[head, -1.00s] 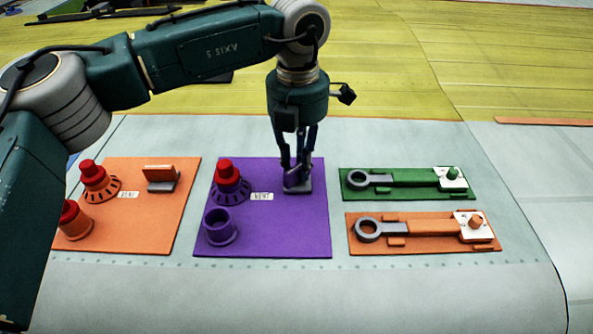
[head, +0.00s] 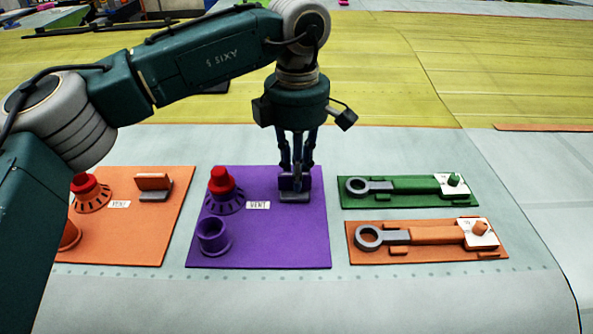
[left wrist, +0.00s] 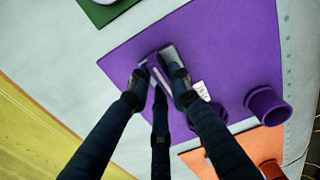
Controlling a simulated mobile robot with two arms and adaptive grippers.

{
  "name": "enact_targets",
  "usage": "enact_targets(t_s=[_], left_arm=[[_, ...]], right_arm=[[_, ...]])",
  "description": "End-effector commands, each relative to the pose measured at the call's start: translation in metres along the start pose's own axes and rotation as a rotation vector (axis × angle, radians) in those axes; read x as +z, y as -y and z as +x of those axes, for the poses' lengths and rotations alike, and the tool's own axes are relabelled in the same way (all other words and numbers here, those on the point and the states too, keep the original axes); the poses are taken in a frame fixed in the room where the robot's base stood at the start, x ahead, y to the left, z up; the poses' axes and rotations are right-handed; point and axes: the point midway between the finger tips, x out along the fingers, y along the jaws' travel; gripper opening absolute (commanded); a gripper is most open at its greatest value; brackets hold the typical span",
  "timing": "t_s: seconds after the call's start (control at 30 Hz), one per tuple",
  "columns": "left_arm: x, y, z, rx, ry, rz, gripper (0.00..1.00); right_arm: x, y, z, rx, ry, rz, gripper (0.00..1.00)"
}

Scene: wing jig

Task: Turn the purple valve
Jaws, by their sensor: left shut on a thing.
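The purple valve (head: 284,181) is a purple bar handle on a grey base near the back right corner of the purple board (head: 275,245). My left gripper (head: 296,172) points down and is shut on the valve's handle. In the left wrist view, my left gripper (left wrist: 157,82) has its fingers around the valve (left wrist: 157,68), on either side of the bar. The fingers hide part of the handle in both views. My right gripper is in neither view.
On the purple board stand a red-topped knob (head: 221,181) and a purple cup (head: 214,236). An orange board (head: 130,240) with a similar orange handle (head: 154,182) lies left. Green (head: 400,200) and orange (head: 420,253) boards with ring-ended levers lie right.

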Motion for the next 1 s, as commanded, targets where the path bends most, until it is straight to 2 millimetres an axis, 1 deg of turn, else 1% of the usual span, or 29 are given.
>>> enact_targets(t_s=[0.03, 0.6, 0.63, 0.7, 1.0], left_arm=[[0.0005, -0.0017, -0.0029, 0.007, 0.004, 0.009, 0.0], [0.0009, -0.0018, -0.0036, 0.008, 0.005, 0.037, 0.0], [0.0009, -0.0018, -0.0036, 0.008, 0.005, 0.037, 0.25], [0.0008, -0.0016, -0.0033, 0.007, 0.005, 0.036, 0.39], [0.0005, -0.0006, -0.0021, 0.003, 0.002, 0.036, 0.39]], right_arm=[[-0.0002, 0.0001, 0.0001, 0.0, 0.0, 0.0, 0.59], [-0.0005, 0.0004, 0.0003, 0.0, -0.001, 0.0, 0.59], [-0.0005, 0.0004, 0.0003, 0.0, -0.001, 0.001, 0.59], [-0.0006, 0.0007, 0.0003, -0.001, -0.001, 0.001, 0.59], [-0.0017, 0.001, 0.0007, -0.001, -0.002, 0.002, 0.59]])
